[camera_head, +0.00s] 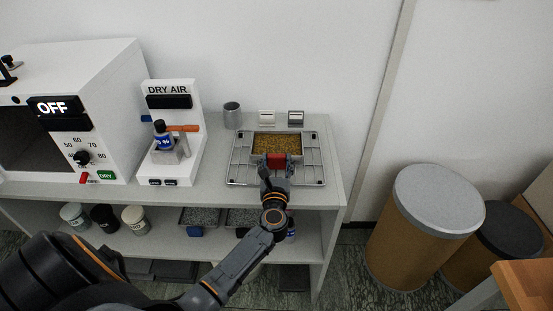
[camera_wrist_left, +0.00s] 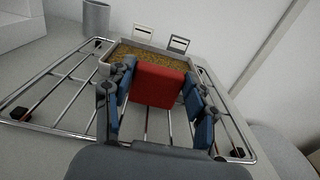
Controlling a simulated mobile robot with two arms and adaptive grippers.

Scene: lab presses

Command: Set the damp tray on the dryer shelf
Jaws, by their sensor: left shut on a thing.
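The damp tray (camera_head: 277,143) is a shallow metal tray filled with yellow-brown grains. It is over the wire rack (camera_head: 240,178) at the right of the bench top; I cannot tell whether it touches the rack. It also shows in the left wrist view (camera_wrist_left: 124,52), with a red handle block (camera_wrist_left: 157,84) on its near side. My left gripper (camera_head: 274,166) is shut on this red handle, one finger on each side. The dryer (camera_head: 100,75) is the white box at the far left, its display reading OFF, with a dark open chamber (camera_head: 30,138). My right gripper is not in view.
A white DRY AIR stand (camera_head: 186,95) with a blue-labelled bottle (camera_head: 162,136) stands between dryer and rack. A metal cup (camera_head: 232,115) and two small card holders (camera_head: 267,117) stand behind the rack. Jars (camera_head: 134,219) and trays fill the lower shelf. Drums (camera_head: 425,225) stand right.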

